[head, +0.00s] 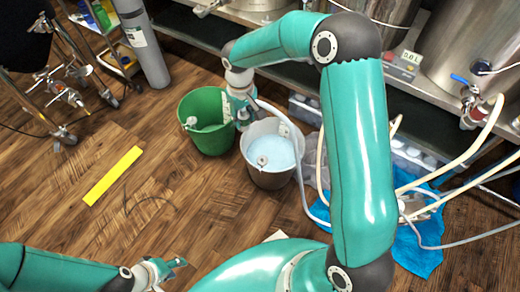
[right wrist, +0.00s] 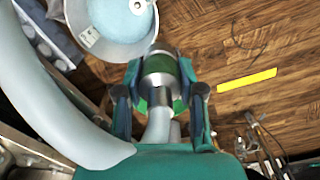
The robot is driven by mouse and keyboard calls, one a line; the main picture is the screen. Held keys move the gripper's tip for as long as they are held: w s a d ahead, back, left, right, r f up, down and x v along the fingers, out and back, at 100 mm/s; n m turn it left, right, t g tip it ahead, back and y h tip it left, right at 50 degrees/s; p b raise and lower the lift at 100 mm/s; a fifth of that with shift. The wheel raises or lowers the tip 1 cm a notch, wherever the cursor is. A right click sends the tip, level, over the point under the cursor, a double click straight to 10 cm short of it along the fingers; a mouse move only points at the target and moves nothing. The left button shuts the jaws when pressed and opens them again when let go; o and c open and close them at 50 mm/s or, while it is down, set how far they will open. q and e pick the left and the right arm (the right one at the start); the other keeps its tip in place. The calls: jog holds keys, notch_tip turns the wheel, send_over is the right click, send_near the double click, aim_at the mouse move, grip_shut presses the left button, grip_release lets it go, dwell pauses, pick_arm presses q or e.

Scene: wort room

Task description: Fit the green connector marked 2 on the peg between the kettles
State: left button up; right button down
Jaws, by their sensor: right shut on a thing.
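My right gripper (head: 241,112) hangs over the gap between the green bucket and the grey bucket. In the right wrist view its fingers are shut on a connector (right wrist: 160,68) with a green band and a metal collar. Its mark cannot be read. A thick grey hose (right wrist: 50,85) runs close beside the gripper; where it joins is unclear. The steel kettles (head: 468,45) stand at upper right, far from the gripper, with another kettle (head: 375,10) beside. I cannot make out the peg between them. My left gripper (head: 168,272) is low at the bottom left, apart from everything.
The green bucket (head: 207,137) and the grey bucket (head: 270,178) with pale liquid stand on the floor. Several hoses (head: 455,165) hang over a blue cloth (head: 420,255) at right. A grey cylinder (head: 143,45) and a cart stand at upper left. A yellow strip (head: 113,175) marks open floor.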

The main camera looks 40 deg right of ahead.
jog(key=b, duration=0.6)
send_near(263, 158)
jog(key=shift+s+d+f+b, duration=0.1)
jog(key=shift+f+b, duration=1)
jog(key=shift+b, duration=0.2)
jog(key=shift+f+b, duration=0.85)
jog(key=shift+f, duration=0.2)
jog(key=shift+f+b, duration=1.05)
jog(key=shift+f, duration=0.15)
jog(key=c, duration=0.6)
grip_release()
jog(key=shift+c, duration=0.2)
